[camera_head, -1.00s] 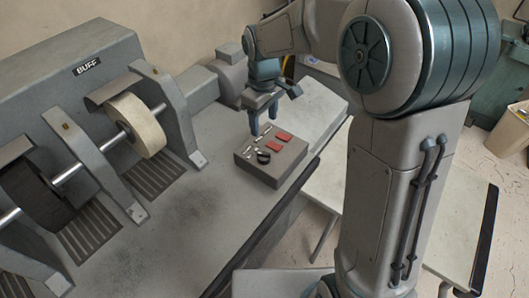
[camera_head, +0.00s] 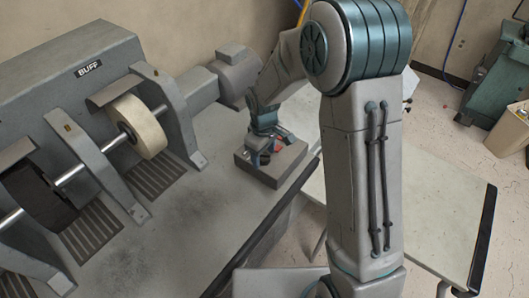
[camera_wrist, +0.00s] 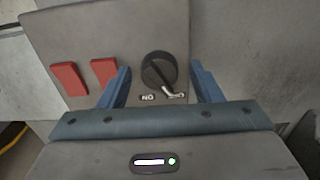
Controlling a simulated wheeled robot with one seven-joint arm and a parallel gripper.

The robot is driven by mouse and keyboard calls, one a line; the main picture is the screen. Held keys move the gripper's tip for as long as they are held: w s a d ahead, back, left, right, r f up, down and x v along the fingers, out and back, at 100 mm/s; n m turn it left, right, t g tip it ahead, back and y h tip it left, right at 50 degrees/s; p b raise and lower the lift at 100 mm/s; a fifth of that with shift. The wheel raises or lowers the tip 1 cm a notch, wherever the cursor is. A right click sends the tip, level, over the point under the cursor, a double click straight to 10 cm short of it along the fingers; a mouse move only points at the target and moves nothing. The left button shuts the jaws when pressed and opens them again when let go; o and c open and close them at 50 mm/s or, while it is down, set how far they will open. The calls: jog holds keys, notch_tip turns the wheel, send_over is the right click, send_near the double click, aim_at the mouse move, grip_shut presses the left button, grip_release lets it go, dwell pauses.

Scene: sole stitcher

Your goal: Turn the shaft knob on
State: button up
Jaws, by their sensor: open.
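The shaft knob (camera_wrist: 158,70) is a round black knob on the face of the grey control box (camera_wrist: 107,28). In the wrist view it sits between the two blue fingers of my gripper (camera_wrist: 160,68). The fingers are apart, with a visible gap on either side of the knob. An ON label (camera_wrist: 148,97) reads upside down just below the knob. Another light marking beside it is too small to read. In the head view my gripper (camera_head: 262,154) is down at the control box (camera_head: 284,168) and hides much of its top.
Two red rocker switches (camera_wrist: 70,78) lie left of the knob in the wrist view. The buffing machine (camera_head: 70,95) with its pale wheel (camera_head: 140,125) stands left of the box. The bench top (camera_head: 190,225) in front of the box is clear.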

jog(key=c, duration=1)
